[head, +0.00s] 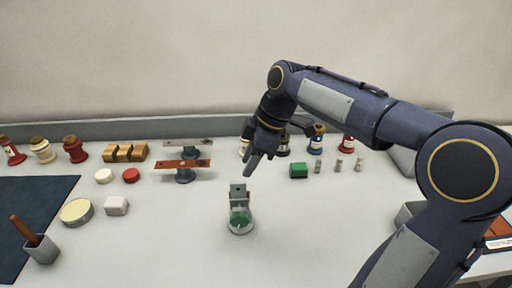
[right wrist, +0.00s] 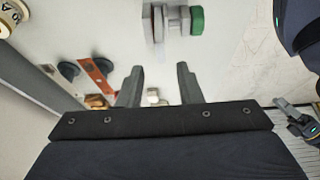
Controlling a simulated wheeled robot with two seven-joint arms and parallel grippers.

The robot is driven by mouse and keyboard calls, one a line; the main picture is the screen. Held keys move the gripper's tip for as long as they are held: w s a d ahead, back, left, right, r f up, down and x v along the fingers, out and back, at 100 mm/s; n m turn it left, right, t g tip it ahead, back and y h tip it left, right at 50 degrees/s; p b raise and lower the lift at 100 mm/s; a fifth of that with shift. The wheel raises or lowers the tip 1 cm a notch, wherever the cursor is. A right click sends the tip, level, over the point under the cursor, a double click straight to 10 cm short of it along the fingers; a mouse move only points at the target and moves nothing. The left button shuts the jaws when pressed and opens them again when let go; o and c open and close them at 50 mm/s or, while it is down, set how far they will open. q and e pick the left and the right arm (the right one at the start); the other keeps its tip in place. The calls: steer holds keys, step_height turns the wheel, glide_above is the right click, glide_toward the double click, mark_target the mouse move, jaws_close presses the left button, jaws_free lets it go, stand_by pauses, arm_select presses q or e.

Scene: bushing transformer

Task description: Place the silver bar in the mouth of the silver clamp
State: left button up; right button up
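The silver bar (head: 188,142) lies flat across a dark stand at the back, just behind a copper-coloured bar (head: 182,163) on a similar stand. The silver clamp (head: 239,195), with a green knob, stands upright on a round base in the middle of the table. It also shows at the top of the right wrist view (right wrist: 158,22). My right gripper (head: 250,165) is above the table, behind the clamp and right of the bars. Its fingers (right wrist: 158,85) are apart and empty. What looks like my left gripper (right wrist: 288,106) shows small at the right wrist view's edge; its opening is unclear.
A grey cup (head: 42,249) stands front left by a dark mat (head: 30,205). The table around the clamp is clear.

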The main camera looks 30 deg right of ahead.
steer(key=w+v, duration=0.1)
steer(key=v, duration=0.3)
steer(key=s+a+f+m+t, duration=0.2)
steer(key=s+f+m, duration=0.2)
steer(key=s+m, duration=0.65)
steer(key=s+a+f+m+t, duration=0.1)
steer(key=s+a+f+m, duration=0.2)
steer(key=s+f, duration=0.6)
steer(key=shift+s+m+t, duration=0.3)
steer(key=shift+s+m, duration=0.25)
